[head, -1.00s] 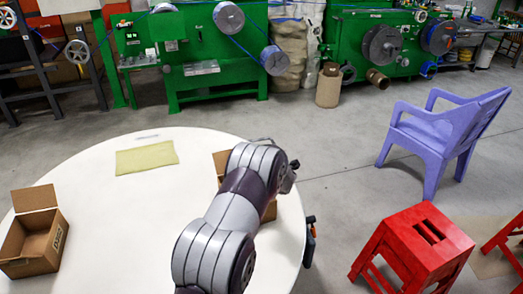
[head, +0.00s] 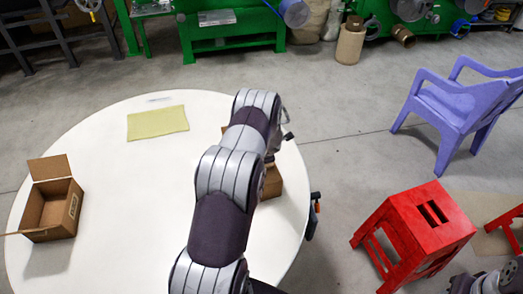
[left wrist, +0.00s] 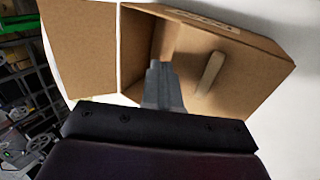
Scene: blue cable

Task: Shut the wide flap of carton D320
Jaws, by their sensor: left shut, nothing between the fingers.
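One open cardboard carton (head: 272,180) stands near the right edge of the round table, mostly hidden behind my left arm. The left wrist view shows an open carton (left wrist: 262,75) close up, with a wide flap (left wrist: 82,45) standing out on its left and a label too oblique to read. My left gripper (left wrist: 160,72) is shut and empty, in front of the carton's opening; contact cannot be told. In the head view my arm hides it. Another open carton (head: 72,212) stands at the table's left with a flap up; its label is too small to read.
The round white table (head: 130,235) is clear between the cartons. A yellow-green mat (head: 158,122) lies at its back. A light stick-like shape (left wrist: 210,72) shows inside the near carton. A red stool (head: 415,230) and purple chair (head: 455,110) stand to the right.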

